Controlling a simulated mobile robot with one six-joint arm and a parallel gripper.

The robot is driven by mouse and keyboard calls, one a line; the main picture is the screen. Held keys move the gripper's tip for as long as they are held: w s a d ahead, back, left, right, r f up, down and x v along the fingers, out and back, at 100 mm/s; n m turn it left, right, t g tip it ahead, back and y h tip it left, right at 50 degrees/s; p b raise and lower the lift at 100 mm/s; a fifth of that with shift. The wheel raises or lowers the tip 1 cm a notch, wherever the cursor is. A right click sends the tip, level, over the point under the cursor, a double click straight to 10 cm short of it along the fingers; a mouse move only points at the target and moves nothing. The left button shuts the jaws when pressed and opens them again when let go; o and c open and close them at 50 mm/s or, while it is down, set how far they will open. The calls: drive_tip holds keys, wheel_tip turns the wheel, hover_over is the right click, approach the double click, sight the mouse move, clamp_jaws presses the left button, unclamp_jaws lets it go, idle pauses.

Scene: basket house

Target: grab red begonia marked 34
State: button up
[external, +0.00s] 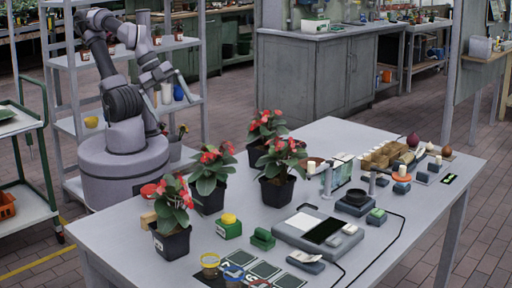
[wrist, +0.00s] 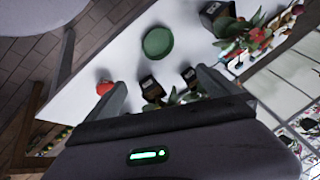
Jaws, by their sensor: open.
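Several red begonias in dark pots stand on the grey table in the external view: one at the front left (external: 172,220), one behind it (external: 210,180), one in the middle (external: 278,175), and one at the back (external: 265,130). The front left pot has a pale label, but I cannot read a number on any pot. My gripper (external: 184,86) is raised by the white shelf rack, behind and apart from these plants. In the wrist view, my gripper (wrist: 160,84) has its fingers spread. Small dark pots (wrist: 151,88) with pale labels appear between and beyond them, unreadable.
The wrist view shows a green round thing (wrist: 158,42), a red thing (wrist: 104,87) and a red-flowered plant (wrist: 262,38) on or near a pale surface. The shelf rack (external: 202,60) stands close to my arm. The table (external: 110,225) also holds small blocks and devices.

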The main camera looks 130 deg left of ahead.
drive_tip(key=w+d+r+m+g+p, duration=0.1)
drive_tip(key=w+r+m+p, duration=0.2)
drive_tip(key=w+r+p, duration=0.15)
drive_tip(key=m+g+h+p, duration=0.2)
drive_tip(key=m+g+p, duration=0.25)
drive_tip(key=m, duration=0.75)
hover_over(208, 189)
drive_tip(key=d, duration=0.1)
wheel_tip(208, 189, down, 16)
drive_tip(key=shift+w+d+r, duration=0.1)
drive_tip(key=shift+d+r, duration=0.05)
drive_tip(key=f+b, duration=0.1)
drive_tip(key=f, duration=0.1)
drive_tip(key=f+b, duration=0.1)
drive_tip(key=f, duration=0.1)
drive_tip(key=a+f+b, duration=0.1)
drive_tip(key=f, duration=0.1)
drive_tip(key=shift+r, duration=0.15)
drive_tip(key=shift+c, duration=0.9)
drive_tip(key=c, duration=1.5)
